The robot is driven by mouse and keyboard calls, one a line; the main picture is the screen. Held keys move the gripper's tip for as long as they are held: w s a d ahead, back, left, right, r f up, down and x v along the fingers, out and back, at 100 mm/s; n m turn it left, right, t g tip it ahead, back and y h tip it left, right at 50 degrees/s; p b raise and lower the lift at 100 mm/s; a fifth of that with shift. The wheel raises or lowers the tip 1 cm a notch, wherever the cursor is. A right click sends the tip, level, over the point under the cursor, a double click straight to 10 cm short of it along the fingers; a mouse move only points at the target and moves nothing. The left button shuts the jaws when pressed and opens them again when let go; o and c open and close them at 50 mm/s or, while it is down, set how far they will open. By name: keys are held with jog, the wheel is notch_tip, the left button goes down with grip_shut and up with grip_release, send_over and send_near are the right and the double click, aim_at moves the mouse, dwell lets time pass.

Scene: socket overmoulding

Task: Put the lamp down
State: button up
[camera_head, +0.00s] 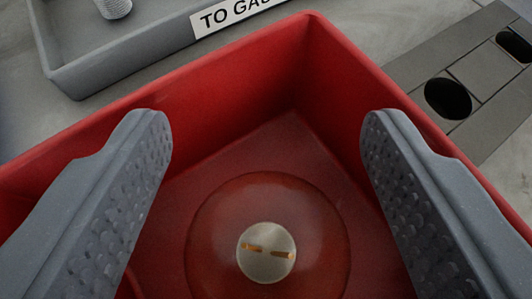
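The lamp (266,215) is a clear, round, see-through bulb with a silvery metal cap (266,253) that has two brass-coloured marks on it. It is inside the red bin (190,115), cap facing the camera, and seems to rest on the bin floor. My gripper (266,135) is open, with its two grey, dimpled fingers wide apart at the left and right over the bin. Neither finger touches the lamp, which is between and below them.
A grey tray (120,68) with a label reading "TO GAU…" stands behind the bin at upper left, holding a ridged pale part (115,7). A dark grey block (470,75) with round black holes is at upper right.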

jog(key=shift+r, duration=0.2)
jog(key=r+p+v, duration=0.1)
jog(key=p+v, duration=0.2)
jog(key=v, duration=0.9)
jog(key=s+d+r+t, duration=0.1)
jog(key=s+r, duration=0.1)
jog(key=r, duration=0.9)
jog(key=s+r+t, duration=0.1)
jog(key=s+r, duration=0.1)
jog(key=r, duration=1)
jog(key=s+a+r+t, duration=0.1)
jog(key=s+r, duration=1.1)
jog(key=r, duration=0.5)
